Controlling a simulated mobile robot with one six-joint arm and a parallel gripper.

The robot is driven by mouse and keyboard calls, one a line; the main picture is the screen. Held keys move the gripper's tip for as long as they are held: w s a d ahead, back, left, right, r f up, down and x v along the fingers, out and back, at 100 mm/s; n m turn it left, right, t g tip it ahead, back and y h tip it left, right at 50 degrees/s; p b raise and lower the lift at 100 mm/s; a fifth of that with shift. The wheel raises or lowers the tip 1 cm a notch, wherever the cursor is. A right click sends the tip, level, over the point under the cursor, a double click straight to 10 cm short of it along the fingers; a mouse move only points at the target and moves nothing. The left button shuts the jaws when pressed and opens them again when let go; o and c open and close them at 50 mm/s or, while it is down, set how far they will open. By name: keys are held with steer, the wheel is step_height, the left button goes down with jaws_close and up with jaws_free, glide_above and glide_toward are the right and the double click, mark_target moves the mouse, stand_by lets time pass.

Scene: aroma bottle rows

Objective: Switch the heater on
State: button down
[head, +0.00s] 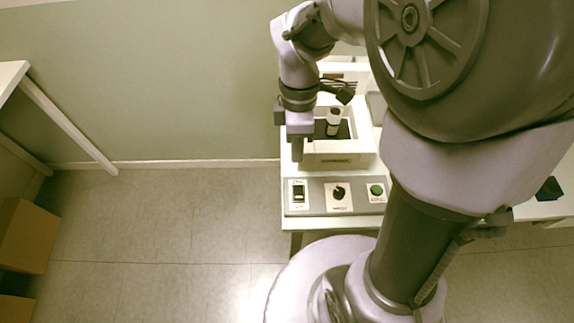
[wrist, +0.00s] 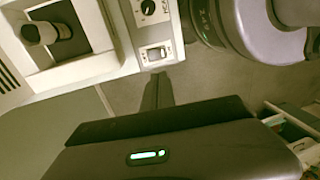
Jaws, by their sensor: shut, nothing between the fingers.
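A grey control panel (head: 318,207) lies along the front of the white bench. I cannot tell which way the rocker is tipped.
A white box (head: 346,148) with a dark recess stands behind the panel. Left of the bench is open floor (head: 160,215). Brown boxes (head: 25,235) stand at the far left.

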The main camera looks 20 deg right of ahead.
mark_target(299, 197)
steer(key=s+f+b, duration=0.1)
steer(key=f+b, duration=0.1)
steer(key=f, duration=0.2)
steer(key=s+f+b, duration=0.1)
steer(key=f+b, duration=0.2)
steer(key=f, duration=0.2)
steer(key=s+f+b, duration=0.1)
steer(key=f+b, duration=0.1)
steer(key=f, duration=0.2)
steer(key=shift+s+f, duration=0.1)
steer(key=shift+f, duration=0.1)
